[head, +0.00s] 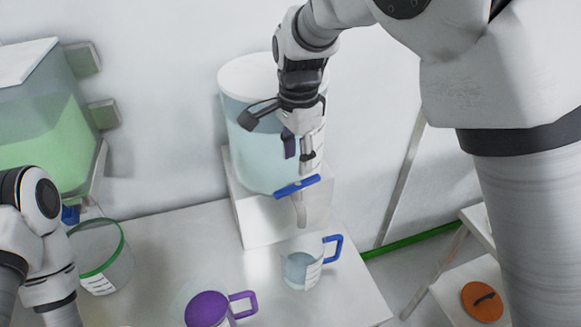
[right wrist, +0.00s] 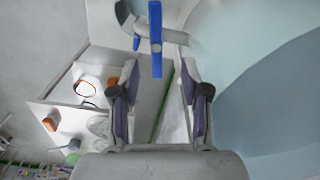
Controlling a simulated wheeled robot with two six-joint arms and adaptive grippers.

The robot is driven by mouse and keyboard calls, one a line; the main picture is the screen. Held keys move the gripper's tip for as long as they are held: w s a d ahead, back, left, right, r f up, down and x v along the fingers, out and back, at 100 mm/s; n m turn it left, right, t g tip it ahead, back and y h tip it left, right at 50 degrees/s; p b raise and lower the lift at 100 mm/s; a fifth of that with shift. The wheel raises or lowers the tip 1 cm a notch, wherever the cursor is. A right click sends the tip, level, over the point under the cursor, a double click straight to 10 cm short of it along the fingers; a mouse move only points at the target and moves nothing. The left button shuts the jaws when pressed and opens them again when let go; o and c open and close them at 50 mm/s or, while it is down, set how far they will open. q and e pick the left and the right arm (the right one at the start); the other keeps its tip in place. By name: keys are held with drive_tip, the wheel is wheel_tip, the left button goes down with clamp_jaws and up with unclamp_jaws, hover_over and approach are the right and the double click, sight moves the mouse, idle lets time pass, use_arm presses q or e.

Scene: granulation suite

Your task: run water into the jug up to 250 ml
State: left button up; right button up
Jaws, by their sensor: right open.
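The jug (head: 297,272) is clear with a blue handle and a white marked scale. It stands upright on the bench below the spout (head: 300,212) of a round water tank (head: 270,150). Its lower part looks bluish, but I cannot read a level. The tap's blue lever (head: 297,186) lies across the spout, and also shows in the right wrist view (right wrist: 155,45). My right gripper (head: 298,152) is open and empty just above the lever; in the right wrist view (right wrist: 160,78) the lever lies ahead, between the fingertips. My left arm shows at the left, its gripper out of frame.
A purple-lidded jug (head: 207,309) stands at the front. A green-rimmed container (head: 97,262) stands at the left below a tank of green liquid (head: 40,130). An orange round thing (head: 482,301) lies on a lower surface right. The bench between the containers is clear.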

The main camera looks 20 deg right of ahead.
sight(298, 184)
drive_tip(key=shift+s+d+f+p, duration=0.15)
drive_tip(key=shift+s+f, duration=0.15)
drive_tip(key=shift+f, duration=0.25)
drive_tip(key=shift+s+a+f+p, duration=0.15)
drive_tip(key=shift+s+f, duration=0.1)
drive_tip(key=shift+f, duration=0.3)
drive_tip(key=f, duration=0.3)
drive_tip(key=w+f, duration=0.1)
drive_tip(key=f, duration=0.1)
drive_tip(key=shift+f+p, duration=0.25)
drive_tip(key=shift+p, duration=0.15)
drive_tip(key=shift+s+d+r, duration=0.1)
drive_tip(key=shift+s, duration=0.15)
clamp_jaws()
